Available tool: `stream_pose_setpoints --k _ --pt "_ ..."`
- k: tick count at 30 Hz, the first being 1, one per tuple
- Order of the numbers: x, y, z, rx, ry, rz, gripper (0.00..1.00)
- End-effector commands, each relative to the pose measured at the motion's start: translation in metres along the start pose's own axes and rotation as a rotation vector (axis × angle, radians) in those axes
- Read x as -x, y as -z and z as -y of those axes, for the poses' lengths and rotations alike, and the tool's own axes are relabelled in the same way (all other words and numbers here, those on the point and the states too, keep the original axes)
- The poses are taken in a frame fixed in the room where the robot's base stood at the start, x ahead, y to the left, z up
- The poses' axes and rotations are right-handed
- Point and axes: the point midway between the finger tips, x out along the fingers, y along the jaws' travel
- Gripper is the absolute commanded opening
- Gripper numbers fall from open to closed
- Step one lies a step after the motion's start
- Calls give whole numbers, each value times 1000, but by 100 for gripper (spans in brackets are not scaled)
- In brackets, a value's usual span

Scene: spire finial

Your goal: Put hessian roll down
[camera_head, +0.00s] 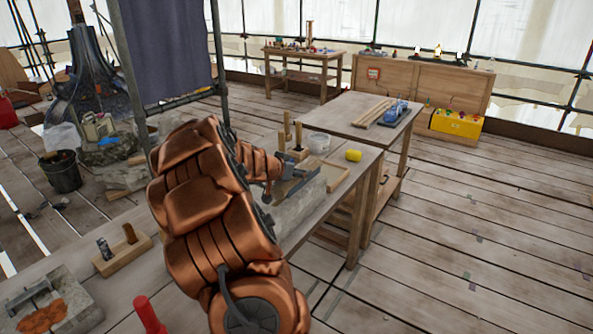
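My copper-coloured arm reaches over the middle workbench (340,205). My gripper (306,178), dark grey and small in the picture, is above a pale grey block (300,208) on that bench. I cannot tell whether its fingers are open or shut, or whether they hold anything. I cannot make out a hessian roll with certainty. My arm hides part of the bench and whatever lies behind it.
Close by on the bench are a wooden tray (335,180), a pale tub (319,142) and a yellow object (353,155). A further table (345,108) holds planks and a blue item (397,110).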

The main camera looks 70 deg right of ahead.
Motion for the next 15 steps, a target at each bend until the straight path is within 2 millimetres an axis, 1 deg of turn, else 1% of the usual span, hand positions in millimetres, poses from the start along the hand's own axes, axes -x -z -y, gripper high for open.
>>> stream_pose_setpoints --k 1,8,15 --pt "-4 4 4 0 1 3 3" --pt "-24 12 21 0 3 2 3" --pt "-34 14 26 0 -1 0 3"
